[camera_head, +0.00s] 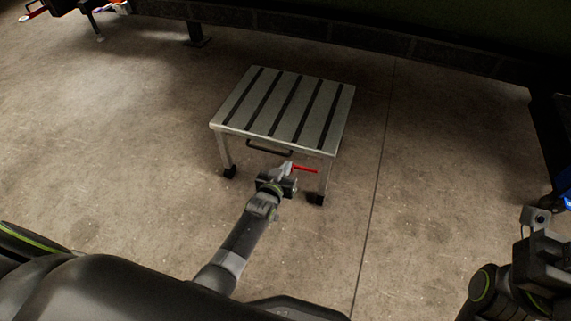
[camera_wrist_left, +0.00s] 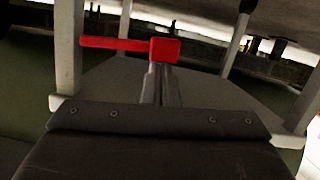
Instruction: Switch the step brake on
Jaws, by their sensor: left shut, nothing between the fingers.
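The step (camera_head: 284,105) is a low grey stool with dark strips across its top, standing on the floor ahead. A black handle (camera_head: 269,148) sits under its near edge. The brake is a red lever (camera_head: 305,169) below that edge, near the front right leg, roughly level and pointing right. It also shows in the left wrist view (camera_wrist_left: 120,44), reaching left from a red block. My left gripper (camera_head: 286,168) is shut and empty, its fingers (camera_wrist_left: 162,85) right at the lever's block end. Whether they touch it I cannot tell. My right arm shows at the lower right; its fingers are not clear.
The step stands on dark casters (camera_head: 229,172) on bare concrete floor (camera_head: 130,150). A large dark structure (camera_head: 340,30) runs along the back. The floor left and right of the step is clear. A red-handled item (camera_head: 32,14) shows at the far upper left.

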